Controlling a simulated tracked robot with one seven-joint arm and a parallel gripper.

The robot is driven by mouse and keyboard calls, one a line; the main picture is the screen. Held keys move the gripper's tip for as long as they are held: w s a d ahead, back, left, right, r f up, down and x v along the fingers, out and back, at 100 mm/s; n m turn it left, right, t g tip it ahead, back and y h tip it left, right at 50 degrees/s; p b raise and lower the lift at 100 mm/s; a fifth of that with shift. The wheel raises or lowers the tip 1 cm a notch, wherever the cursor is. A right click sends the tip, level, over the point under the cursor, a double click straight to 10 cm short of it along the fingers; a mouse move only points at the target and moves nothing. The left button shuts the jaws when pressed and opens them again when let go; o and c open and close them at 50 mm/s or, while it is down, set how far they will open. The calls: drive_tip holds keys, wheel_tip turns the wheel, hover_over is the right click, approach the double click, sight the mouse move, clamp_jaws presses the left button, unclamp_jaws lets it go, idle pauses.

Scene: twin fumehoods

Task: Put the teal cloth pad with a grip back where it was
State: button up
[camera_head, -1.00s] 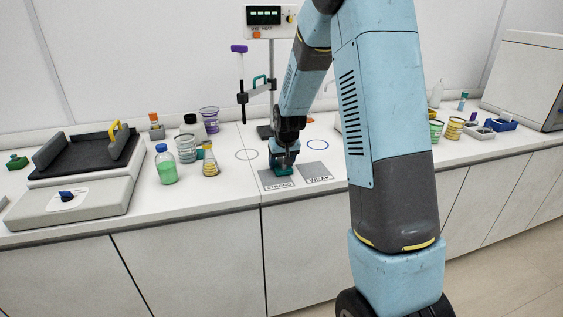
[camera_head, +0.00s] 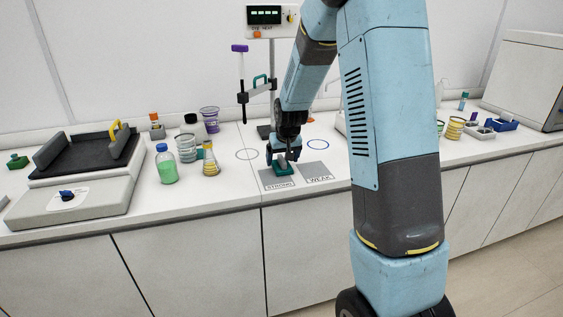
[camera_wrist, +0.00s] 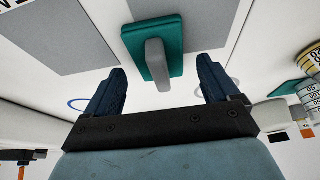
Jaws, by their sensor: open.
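The teal cloth pad (camera_head: 282,169) lies on the counter, on the back part of the grey patch marked STRONG (camera_head: 271,184). In the wrist view the pad (camera_wrist: 135,37) is a teal slab with a grey upright grip (camera_wrist: 157,62), overlapping the edge of a grey patch (camera_wrist: 150,6). My gripper (camera_head: 287,155) is just above the pad in the head view and partly hides it. The grip stands clear of both fingers.
The WEAK patch (camera_head: 316,171) is bare, right of the STRONG one. A stand with a clamp (camera_head: 262,88) rises behind my gripper. Bottles and flasks (camera_head: 167,168) stand left, a shaker (camera_head: 85,180) farther left.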

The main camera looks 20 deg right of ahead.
drive_tip(key=s+r, duration=2)
drive_tip(key=s+r+t, duration=0.1)
drive_tip(key=s+r, duration=0.1)
drive_tip(key=s, duration=1.4)
drive_tip(key=shift+s, duration=0.15)
drive_tip(key=shift+a+r, duration=0.1)
